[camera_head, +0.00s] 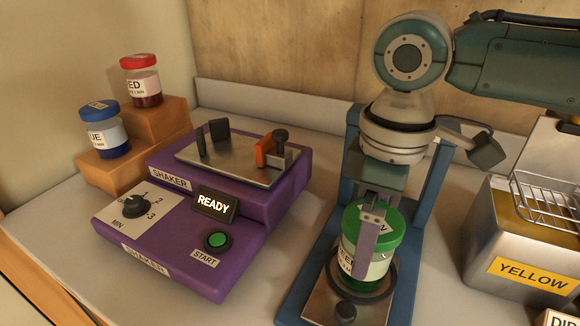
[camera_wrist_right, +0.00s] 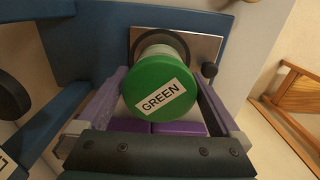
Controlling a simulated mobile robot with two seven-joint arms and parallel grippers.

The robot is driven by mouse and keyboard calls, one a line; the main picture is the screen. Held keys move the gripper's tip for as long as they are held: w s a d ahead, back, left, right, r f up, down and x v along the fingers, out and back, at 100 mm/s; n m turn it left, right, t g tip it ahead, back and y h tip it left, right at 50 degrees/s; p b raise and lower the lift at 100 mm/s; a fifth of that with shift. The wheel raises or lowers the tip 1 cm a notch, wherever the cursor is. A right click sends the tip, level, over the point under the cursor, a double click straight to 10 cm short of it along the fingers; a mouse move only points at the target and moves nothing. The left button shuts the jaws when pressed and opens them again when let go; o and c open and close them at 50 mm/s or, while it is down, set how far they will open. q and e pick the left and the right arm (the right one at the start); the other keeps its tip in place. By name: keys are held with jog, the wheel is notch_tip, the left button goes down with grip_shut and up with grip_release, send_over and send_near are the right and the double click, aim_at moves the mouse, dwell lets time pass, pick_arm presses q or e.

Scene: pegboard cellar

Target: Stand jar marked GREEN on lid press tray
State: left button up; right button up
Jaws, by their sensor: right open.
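The jar marked GREEN (camera_head: 362,256) has a green lid and a pale label and is upright at the lid press (camera_head: 413,240), a blue frame. Its base appears to sit on the metal lid press tray (camera_head: 318,303), within the dark ring. The right wrist view shows its lid (camera_wrist_right: 160,90) with the GREEN label and part of the tray (camera_wrist_right: 205,46) behind it. My right gripper (camera_head: 371,228) is open, with its purple fingers on either side of the jar. In the head view, a finger hides part of the jar. My left gripper is out of view.
A purple shaker (camera_head: 230,232) with a READY display stands left of the press. Red (camera_head: 143,82) and blue (camera_head: 104,130) jars stand on orange-brown steps (camera_head: 158,130). A metal bin marked YELLOW (camera_head: 500,240) and a wire basket (camera_head: 545,200) are on the right.

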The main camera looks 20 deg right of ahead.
notch_tip(320, 180, up, 12)
jog(key=shift+r+p, duration=0.1)
jog(key=shift+p, duration=0.65)
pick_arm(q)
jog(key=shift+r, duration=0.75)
